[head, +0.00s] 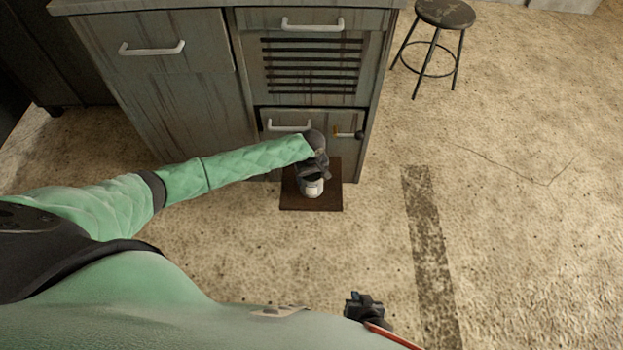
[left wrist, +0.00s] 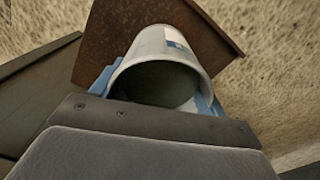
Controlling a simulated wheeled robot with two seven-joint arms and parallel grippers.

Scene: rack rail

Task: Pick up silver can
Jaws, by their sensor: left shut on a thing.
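The silver can (head: 311,188) is at the brown board on the floor in front of the cabinet. In the left wrist view the can (left wrist: 158,52) is pale grey with a blue-and-white patch and an open, hollow end facing the camera. My left gripper (head: 312,177) is shut on it, with a blue finger pad on each side of the can. I cannot tell whether the can touches the board. My right gripper (head: 366,306) is low in the head view, away from the can; its fingers are too small to read.
The brown board (head: 290,202) lies against the foot of a grey-green cabinet (head: 190,115) with white handles. A dark round stool (head: 445,15) stands at the back right. A dark stripe (head: 430,250) marks the floor. The floor right of the board is clear.

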